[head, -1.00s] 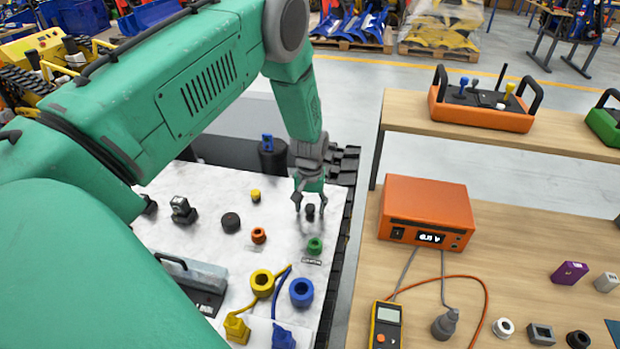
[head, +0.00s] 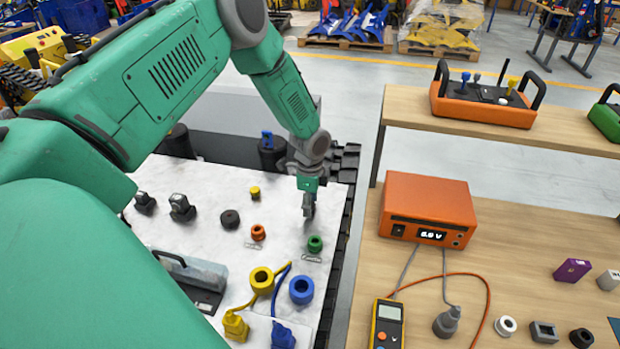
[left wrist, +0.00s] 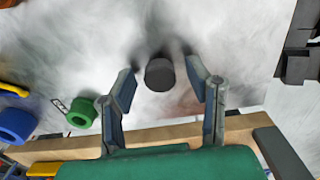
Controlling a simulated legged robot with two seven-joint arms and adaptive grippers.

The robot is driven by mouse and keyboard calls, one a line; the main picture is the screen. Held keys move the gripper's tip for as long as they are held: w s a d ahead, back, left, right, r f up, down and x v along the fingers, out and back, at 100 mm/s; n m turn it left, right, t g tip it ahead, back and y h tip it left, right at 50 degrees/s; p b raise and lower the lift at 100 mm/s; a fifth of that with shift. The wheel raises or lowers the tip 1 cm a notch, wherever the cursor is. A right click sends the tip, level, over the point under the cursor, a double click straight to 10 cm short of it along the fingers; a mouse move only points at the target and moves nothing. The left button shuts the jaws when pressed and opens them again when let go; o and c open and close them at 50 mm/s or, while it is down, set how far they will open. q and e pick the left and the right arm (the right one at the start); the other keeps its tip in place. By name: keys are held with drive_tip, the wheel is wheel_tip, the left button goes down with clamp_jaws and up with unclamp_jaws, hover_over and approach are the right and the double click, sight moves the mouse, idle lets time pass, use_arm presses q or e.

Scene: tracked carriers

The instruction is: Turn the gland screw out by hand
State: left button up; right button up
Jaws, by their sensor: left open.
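A short dark cylinder (left wrist: 160,73), which I take to be the gland screw, stands on the white marbled panel. In the left wrist view it sits between the two parted fingers of my left gripper (left wrist: 160,80), with a gap on each side. In the head view my left gripper (head: 309,210) points down over the panel near its right edge, its fingers seen nearly edge-on and hiding the cylinder. A green ring (head: 315,243) is just in front of it; it also shows in the left wrist view (left wrist: 82,112). My right gripper is not in view.
An orange ring (head: 258,232), black knob (head: 230,219), yellow cap (head: 255,192), yellow ring (head: 262,281) and blue ring (head: 301,290) stand on the panel. A black track (head: 339,240) borders it. A wooden bench at right holds an orange meter box (head: 428,208).

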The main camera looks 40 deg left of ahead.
use_arm(q)
drive_tip(key=c, duration=0.9)
drive_tip(key=n+p, duration=0.1)
drive_tip(key=n, duration=0.4)
drive_tip(key=shift+r+n, duration=0.1)
drive_tip(key=shift+n, duration=0.3)
drive_tip(key=n, duration=0.4)
drive_tip(key=n, duration=0.4)
drive_tip(key=shift+s, duration=0.1)
drive_tip(key=n, duration=0.4)
drive_tip(key=shift+n, duration=0.9)
